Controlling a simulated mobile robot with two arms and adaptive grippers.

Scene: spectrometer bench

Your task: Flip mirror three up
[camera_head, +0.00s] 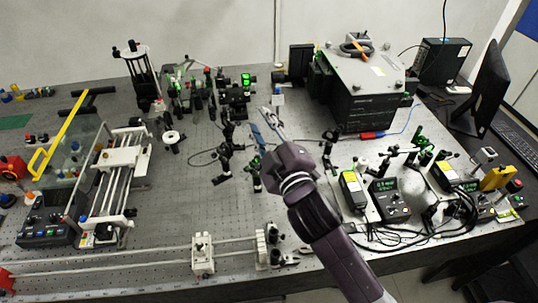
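Several small black mirror and optic mounts stand on the perforated bench. I cannot tell which one is mirror three or whether its flip part is up or down. A post mount with a small pale square top (278,99) stands just beyond the fingers of my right gripper (269,112). The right arm comes in from the bottom right, and its slim grey fingers point up and left over the middle of the bench. The finger gap is too small to read, and contact with a mount cannot be told. My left gripper is not in view.
Dark mounts (222,165) crowd left of the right gripper. A large black box (362,108) stands at the back right. Meters and cables (388,200) fill the right side. A rail stage (120,180) and a clear panel with a yellow handle (62,135) stand left. Bare bench (180,210) lies front left.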

